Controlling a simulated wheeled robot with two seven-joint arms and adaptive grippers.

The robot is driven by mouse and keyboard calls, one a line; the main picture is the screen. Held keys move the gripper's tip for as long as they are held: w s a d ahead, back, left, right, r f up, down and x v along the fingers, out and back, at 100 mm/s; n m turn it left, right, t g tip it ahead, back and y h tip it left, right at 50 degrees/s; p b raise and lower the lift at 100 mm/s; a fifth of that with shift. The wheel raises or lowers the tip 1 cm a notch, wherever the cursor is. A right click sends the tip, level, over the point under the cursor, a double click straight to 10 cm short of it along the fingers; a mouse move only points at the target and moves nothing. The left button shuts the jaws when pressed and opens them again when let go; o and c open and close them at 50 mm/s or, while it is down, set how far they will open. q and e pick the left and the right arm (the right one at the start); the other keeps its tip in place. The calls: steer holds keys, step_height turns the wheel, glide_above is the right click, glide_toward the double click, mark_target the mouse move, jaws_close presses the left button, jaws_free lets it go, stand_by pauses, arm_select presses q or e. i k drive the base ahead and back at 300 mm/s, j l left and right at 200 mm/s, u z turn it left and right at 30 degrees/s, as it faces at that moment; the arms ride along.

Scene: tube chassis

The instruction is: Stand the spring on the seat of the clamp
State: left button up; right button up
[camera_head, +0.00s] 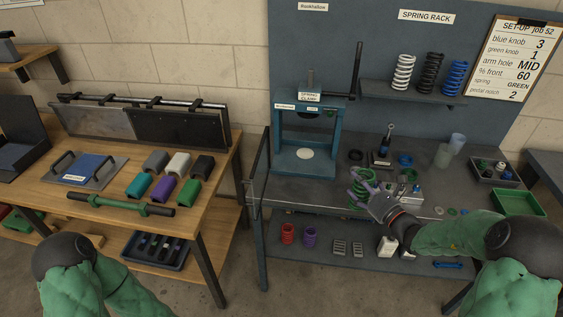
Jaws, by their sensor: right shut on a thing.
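The green spring (356,200) is in my right gripper (363,186), whose purple-grey fingers are closed around it. I hold it over the grey bench, to the right of and nearer than the clamp's base; whether it touches the bench I cannot tell. The spring clamp (281,136) is a blue frame with a labelled top and a screw. Its seat (305,153) is a pale round disc on the base, with nothing on it. My left gripper is out of view; only part of my left arm shows at lower left.
A shelf (412,100) on the blue board holds white, black and blue springs. A small box with knobs (407,193) stands just right of my gripper. Cups (443,155), a parts tray (494,173) and a green tray (518,203) are at right. A wooden table (195,215) is at left.

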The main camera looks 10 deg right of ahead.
mark_target(305, 153)
steer(key=i+l+u, duration=0.15)
steer(key=i, duration=0.3)
steer(key=i+l+u, duration=0.15)
steer(key=i+l, duration=0.15)
steer(key=i, duration=0.15)
